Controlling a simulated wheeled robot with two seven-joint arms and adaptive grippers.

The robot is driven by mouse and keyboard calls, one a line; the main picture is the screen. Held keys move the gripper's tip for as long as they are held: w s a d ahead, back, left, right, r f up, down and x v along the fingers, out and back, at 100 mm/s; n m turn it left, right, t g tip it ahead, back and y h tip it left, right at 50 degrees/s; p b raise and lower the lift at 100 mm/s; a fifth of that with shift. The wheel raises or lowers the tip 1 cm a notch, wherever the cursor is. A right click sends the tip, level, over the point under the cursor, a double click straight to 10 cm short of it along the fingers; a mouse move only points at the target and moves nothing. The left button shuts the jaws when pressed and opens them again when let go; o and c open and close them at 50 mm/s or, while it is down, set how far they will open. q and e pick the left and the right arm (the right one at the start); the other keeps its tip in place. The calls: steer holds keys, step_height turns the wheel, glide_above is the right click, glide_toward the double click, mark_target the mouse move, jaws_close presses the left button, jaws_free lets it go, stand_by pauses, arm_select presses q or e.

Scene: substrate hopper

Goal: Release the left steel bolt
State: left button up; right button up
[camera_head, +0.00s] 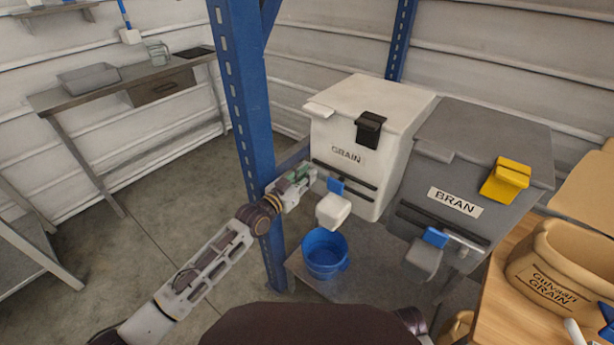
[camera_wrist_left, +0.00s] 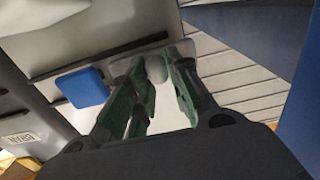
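The white grain hopper (camera_head: 365,150) has a blue tab (camera_head: 336,186) above its white spout (camera_head: 333,211). My left gripper (camera_head: 303,178) is at the hopper's lower left front, beside the blue tab. In the left wrist view, its green-padded fingers (camera_wrist_left: 158,70) converge on the rounded grey end of the left steel bolt (camera_wrist_left: 155,69), which fills the gap between the tips. The blue tab (camera_wrist_left: 83,87) is just left of the fingers there. The bolt is mostly hidden by the gripper in the head view. My right gripper is not in view.
A blue post (camera_head: 243,100) stands close behind my left wrist. A blue bucket (camera_head: 325,253) sits below the white spout. The grey bran hopper (camera_head: 480,150) is to the right, with its own blue tab (camera_head: 435,237). A sack (camera_head: 560,265) stands on a wooden table.

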arm_select(q)
steer(key=o, duration=0.4)
steer(key=shift+w+a, duration=0.15)
steer(key=shift+a, duration=0.1)
steer(key=v, duration=1.2)
stand_by(0.3)
steer(key=shift+d, duration=0.1)
stand_by(0.5)
